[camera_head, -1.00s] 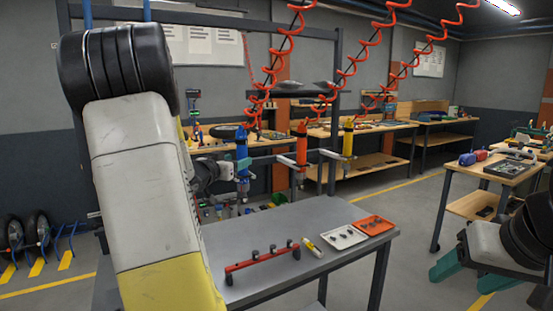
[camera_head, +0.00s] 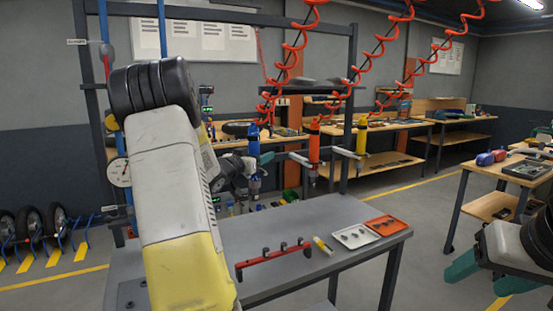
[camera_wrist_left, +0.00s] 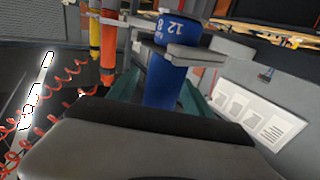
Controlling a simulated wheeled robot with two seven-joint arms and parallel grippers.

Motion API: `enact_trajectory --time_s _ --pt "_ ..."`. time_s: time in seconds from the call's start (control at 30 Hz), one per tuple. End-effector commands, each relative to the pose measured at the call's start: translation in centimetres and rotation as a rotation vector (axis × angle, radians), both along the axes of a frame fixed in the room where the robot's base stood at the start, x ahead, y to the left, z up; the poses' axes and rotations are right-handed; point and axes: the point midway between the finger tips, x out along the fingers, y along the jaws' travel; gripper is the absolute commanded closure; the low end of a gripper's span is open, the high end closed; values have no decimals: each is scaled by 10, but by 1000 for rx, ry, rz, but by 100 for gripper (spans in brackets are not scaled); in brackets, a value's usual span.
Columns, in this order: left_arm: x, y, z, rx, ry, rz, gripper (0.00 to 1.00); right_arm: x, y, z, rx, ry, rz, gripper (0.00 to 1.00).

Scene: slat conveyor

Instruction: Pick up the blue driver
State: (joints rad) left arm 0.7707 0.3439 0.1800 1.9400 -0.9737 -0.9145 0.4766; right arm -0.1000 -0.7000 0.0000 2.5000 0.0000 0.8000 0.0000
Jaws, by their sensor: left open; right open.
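The blue driver (camera_head: 253,142) hangs upright in a grey holder on the rack above the grey table, left of the orange and yellow drivers. In the left wrist view the blue driver (camera_wrist_left: 165,82) stands between the teal fingers of my left gripper (camera_wrist_left: 158,98), which are open around it; contact cannot be told. In the head view my left gripper (camera_head: 248,165) is at the driver's lower body, partly hidden by my arm. My right gripper (camera_head: 487,275) is open and empty at the lower right, far from the driver.
The orange driver (camera_head: 314,142) and yellow driver (camera_head: 361,137) hang close by on the right. Red coiled hoses hang above the drivers. The grey table (camera_head: 310,212) below carries a red rail (camera_head: 273,259), a white tray (camera_head: 355,236) and an orange tray (camera_head: 386,225).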

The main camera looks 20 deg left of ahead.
Motion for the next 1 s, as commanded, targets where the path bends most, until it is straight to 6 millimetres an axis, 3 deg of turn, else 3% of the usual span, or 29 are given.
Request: enact_trajectory --time_s 0.07,0.3,0.37,0.77,1.0 --pt "0 0 0 0 0 0 44 0 0 0 0 0 0 38" --pt "0 0 0 0 0 1 91 0 0 0 0 0 0 38" --pt "0 0 0 0 0 0 100 0 0 0 0 0 0 38" --pt "0 0 3 2 -4 0 100 0 0 0 0 0 0 38" --pt "0 0 20 3 -5 0 100 0 0 0 0 0 0 38"
